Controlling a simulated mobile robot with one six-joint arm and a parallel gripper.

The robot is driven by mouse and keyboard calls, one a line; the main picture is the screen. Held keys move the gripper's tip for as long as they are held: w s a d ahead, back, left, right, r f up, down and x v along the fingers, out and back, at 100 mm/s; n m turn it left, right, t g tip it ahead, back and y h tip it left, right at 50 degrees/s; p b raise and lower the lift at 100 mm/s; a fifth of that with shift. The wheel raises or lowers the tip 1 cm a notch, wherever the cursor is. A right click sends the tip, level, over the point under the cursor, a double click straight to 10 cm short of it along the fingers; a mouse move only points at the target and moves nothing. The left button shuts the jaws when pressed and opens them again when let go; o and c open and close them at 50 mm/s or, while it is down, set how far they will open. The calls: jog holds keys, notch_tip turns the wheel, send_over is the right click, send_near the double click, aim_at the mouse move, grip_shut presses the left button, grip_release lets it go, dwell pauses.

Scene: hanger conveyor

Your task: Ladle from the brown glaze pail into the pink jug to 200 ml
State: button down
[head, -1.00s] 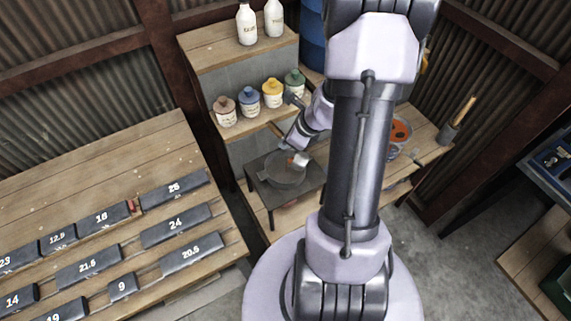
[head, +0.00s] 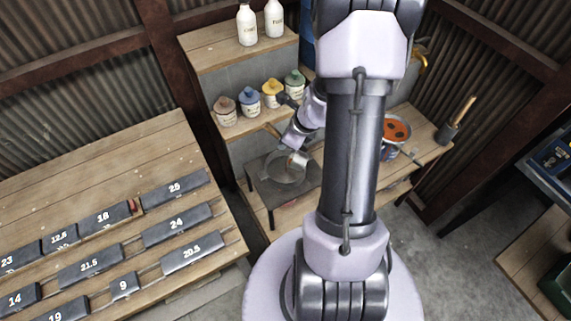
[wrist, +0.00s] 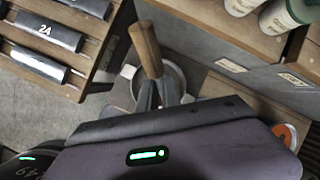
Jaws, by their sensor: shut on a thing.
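My gripper (head: 293,142) is low over a small dark stand, partly hidden by my arm. It is shut on the wooden handle (wrist: 146,48) of a tool, which the wrist view shows rising out of the jaws (wrist: 155,95). A pale cup-like end (head: 298,160) shows below the gripper, over a round grey dish (head: 284,174); I cannot tell whether it touches. A pail with orange-brown contents (head: 396,130) stands on the bench at right. A jar with a pinkish lid (head: 226,112) is on the shelf; I cannot make out a pink jug for sure.
The dish is on a dark stand (head: 258,182). Jars with blue (head: 249,103), yellow (head: 272,93) and green lids stand on the shelf behind, below white bottles (head: 246,25). A rack of numbered dark blocks (head: 175,187) is at left. A brush pot (head: 446,133) stands at far right.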

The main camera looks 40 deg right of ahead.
jog(key=shift+w+a+f+g+h+p, duration=0.4)
jog(key=shift+w+g+p, duration=0.35)
jog(key=shift+p, duration=0.65)
dwell(0.8)
jog(key=shift+s, duration=0.1)
